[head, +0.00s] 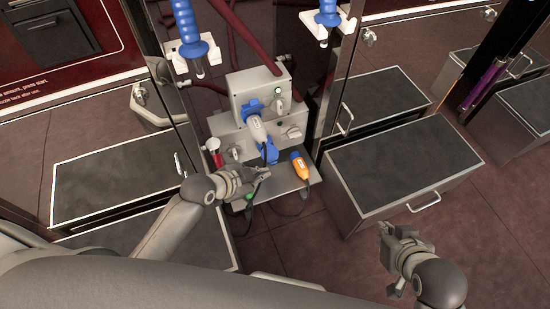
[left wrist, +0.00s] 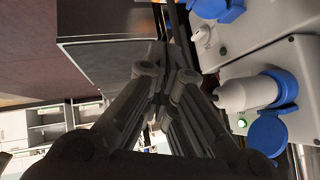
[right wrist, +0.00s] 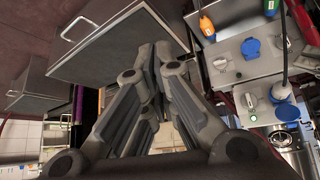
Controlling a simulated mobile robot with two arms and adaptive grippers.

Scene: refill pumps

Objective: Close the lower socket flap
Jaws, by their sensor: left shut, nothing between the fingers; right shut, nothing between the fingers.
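The socket unit (head: 240,92) stands at the centre, with an upper and a lower box. The lower socket's blue flap (head: 267,150) is on the lower box; it shows partly at the left wrist view's top edge (left wrist: 231,13) and in the right wrist view (right wrist: 250,48). I cannot tell how far it stands open. A white plug (head: 257,129) sits in the upper socket, whose blue flap (left wrist: 270,131) is raised. My left gripper (head: 262,174) is shut and empty, in front of and below the lower socket, apart from it. My right gripper (head: 386,234) is shut and empty, far right.
An orange plug (head: 300,166) stands on the unit's shelf, right of my left gripper. A dark-topped drawer cabinet (head: 400,165) lies between the unit and my right gripper. Blue-handled nozzles (head: 193,45) hang above. Black cables run near the shelf.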

